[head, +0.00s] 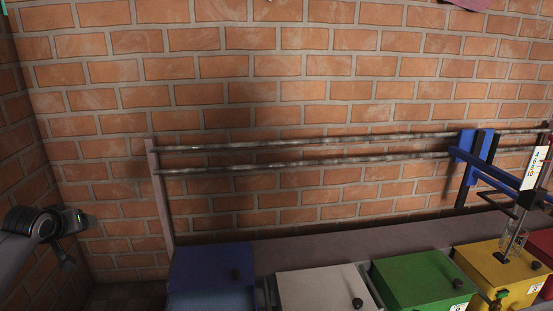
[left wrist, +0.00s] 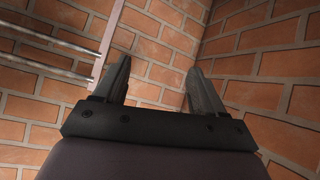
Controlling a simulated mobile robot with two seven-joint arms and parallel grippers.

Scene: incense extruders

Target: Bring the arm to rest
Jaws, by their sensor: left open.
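My left gripper (head: 76,238) is at the far left of the head view, in front of the brick wall and well to the left of the coloured boxes. In the left wrist view both fingers of my left gripper (left wrist: 158,72) stand apart with nothing between them, so it is open and empty. Only bricks and a wall corner show beyond the fingertips. My right gripper is in neither view.
Along the bottom stand a blue box (head: 212,270), a white box (head: 315,285), a green box (head: 420,280) and a yellow box (head: 500,270). Two metal rails (head: 300,162) run behind them. A blue-and-black carriage (head: 478,160) sits at right. The space around my left gripper looks clear.

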